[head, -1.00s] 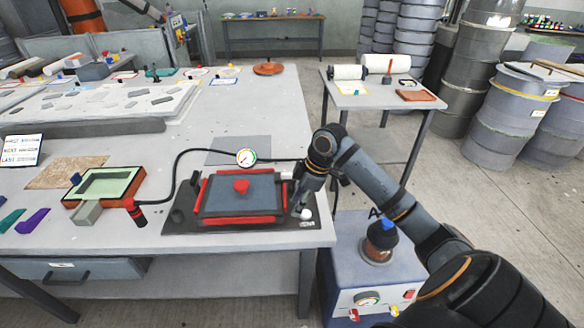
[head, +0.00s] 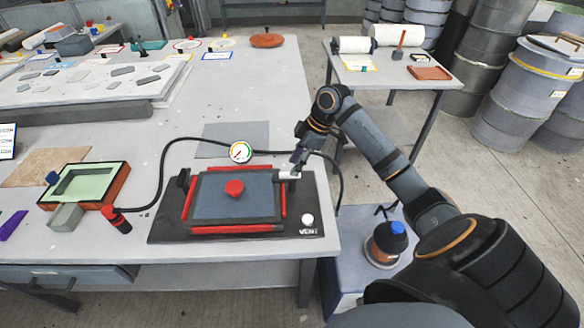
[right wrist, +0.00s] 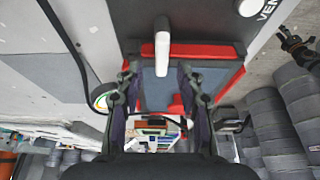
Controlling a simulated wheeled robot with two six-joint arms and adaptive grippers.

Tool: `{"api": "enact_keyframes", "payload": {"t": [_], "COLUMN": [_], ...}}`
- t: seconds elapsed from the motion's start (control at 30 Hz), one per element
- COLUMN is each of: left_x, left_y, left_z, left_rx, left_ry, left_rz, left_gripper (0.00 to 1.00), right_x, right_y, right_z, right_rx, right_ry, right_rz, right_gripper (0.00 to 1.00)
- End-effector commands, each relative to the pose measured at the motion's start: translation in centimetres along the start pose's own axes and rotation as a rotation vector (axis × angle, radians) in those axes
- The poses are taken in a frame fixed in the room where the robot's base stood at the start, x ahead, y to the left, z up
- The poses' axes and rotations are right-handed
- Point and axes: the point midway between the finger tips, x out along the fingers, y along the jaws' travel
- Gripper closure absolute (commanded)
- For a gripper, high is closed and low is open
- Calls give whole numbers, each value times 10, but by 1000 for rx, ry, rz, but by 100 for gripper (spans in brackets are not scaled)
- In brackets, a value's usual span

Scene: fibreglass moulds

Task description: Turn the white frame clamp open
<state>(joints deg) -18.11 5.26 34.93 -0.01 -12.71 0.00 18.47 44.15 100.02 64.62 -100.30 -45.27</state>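The white frame clamp (head: 289,175) is a short white lever at the right side of a red-edged frame (head: 283,203) around a blue-grey plate (head: 212,198). In the right wrist view the clamp (right wrist: 162,45) points along the picture over the red edge. My right gripper (head: 295,166) is at the clamp, coming from the back right. In the right wrist view its two dark fingers (right wrist: 158,72) are apart, with the lever's near end between the tips. I see a gap on both sides and no clear grip. My left gripper is not in view.
The frame sits on a black base (head: 160,228) with a white vent knob (head: 307,219) in front of the clamp. A red knob (head: 234,188) stands on the plate. A pressure gauge (head: 240,152) and black hose lie behind. A green-filled tray (head: 122,186) is at left.

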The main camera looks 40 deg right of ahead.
Motion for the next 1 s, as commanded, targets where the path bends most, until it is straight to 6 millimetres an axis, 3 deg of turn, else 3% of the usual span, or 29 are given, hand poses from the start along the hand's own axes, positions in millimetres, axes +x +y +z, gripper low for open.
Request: {"api": "enact_keyframes", "payload": {"t": [0.2, 0.53, 0.8, 1.0], "left_x": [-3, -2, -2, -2], "left_y": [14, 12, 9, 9], "left_z": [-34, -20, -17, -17], "left_rx": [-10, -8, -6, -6], "left_ry": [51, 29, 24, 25], "left_rz": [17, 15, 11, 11], "left_gripper": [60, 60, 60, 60], "right_x": [29, 34, 34, 34], "right_y": [-1, 0, 0, 0], "right_z": [0, 0, 0, 0], "right_rx": [0, 0, 0, 1], "right_ry": [0, -1, -1, -1], "right_rz": [-2, 0, 0, 0], "right_gripper": [62, 62, 99, 100]}}
